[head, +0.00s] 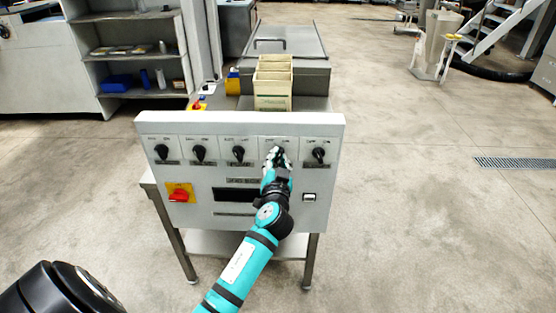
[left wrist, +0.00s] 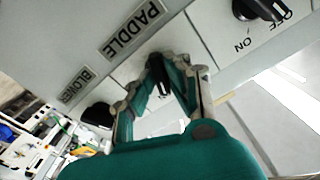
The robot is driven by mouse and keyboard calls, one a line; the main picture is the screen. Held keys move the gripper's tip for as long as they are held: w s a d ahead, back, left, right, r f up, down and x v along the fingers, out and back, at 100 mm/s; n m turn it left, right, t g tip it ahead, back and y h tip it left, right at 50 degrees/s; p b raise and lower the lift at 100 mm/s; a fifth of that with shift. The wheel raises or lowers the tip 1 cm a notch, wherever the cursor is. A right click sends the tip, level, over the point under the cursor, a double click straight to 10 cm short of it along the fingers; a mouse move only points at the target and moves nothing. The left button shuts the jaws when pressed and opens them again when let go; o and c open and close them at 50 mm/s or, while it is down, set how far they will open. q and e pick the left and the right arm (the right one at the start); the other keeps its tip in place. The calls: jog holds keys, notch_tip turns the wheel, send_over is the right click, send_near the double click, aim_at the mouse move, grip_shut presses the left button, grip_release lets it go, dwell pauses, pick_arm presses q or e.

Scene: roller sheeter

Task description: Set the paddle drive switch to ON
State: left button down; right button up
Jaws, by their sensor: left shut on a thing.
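The grey control panel (head: 231,206) faces me with several black rotary switches in a row. My left gripper (head: 278,158) reaches the fourth switch from the left and covers most of it. In the left wrist view the left gripper (left wrist: 160,82) is shut on the black paddle drive switch (left wrist: 157,66), with one teal-and-grey finger on each side. The label PADDLE (left wrist: 133,28) is on the panel beside this switch. The ON and OFF marks of the held switch are hidden, so I cannot tell its setting. My right gripper is not in view.
The neighbouring switches (head: 238,153) and (head: 318,154) stand close on both sides. A red-and-yellow emergency switch (head: 179,194) and a small white rocker (head: 309,197) are lower on the panel. A beige divided bin (head: 272,84) is behind.

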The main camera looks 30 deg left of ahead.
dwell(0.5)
pick_arm(q)
jog(key=c, duration=1.3)
grip_release()
jog(key=shift+c, duration=0.2)
jog(key=shift+s+d+f, duration=0.1)
jog(key=shift+s+d, duration=0.25)
jog(key=shift+s, duration=0.05)
jog(key=v, duration=1.1)
